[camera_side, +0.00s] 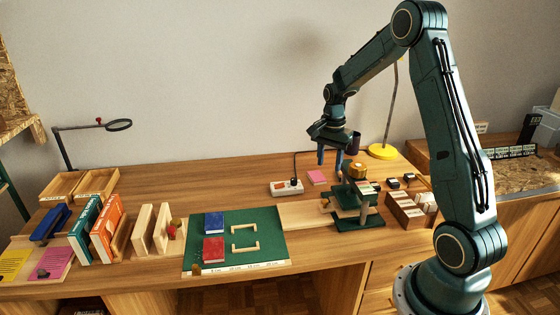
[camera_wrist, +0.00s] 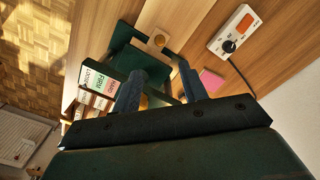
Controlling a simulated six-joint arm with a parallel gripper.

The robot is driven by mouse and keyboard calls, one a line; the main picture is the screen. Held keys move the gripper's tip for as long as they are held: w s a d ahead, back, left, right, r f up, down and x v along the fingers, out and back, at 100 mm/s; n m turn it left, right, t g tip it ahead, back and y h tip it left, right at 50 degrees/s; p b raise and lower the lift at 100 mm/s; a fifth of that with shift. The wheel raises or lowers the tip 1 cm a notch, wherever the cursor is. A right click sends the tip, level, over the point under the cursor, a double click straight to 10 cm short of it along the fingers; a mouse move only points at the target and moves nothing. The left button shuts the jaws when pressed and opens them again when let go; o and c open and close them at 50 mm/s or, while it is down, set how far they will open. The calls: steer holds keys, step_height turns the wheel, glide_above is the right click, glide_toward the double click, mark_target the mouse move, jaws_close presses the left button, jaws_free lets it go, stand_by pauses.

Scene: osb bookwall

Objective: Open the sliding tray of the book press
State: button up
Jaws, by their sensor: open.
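The book press (camera_side: 356,221) is dark green with a brass-coloured top and stands right of the green mat. It also shows in the wrist view (camera_wrist: 130,58), partly covered by my fingers. A small round wooden knob (camera_side: 325,204) sits at its left side, above a pale wooden strip (camera_side: 298,214). The knob shows clearly in the wrist view (camera_wrist: 159,40), just beyond my fingertips. My gripper (camera_side: 330,161) is open and empty, with blue fingers pointing down above the knob side of the press. How far the tray sits inside the press is hard to tell.
The green mat (camera_side: 265,225) with small books lies left. The pale strip's surface is clear.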

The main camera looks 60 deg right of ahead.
mark_target(325, 200)
steer(key=shift+f, duration=6.85)
jaws_close()
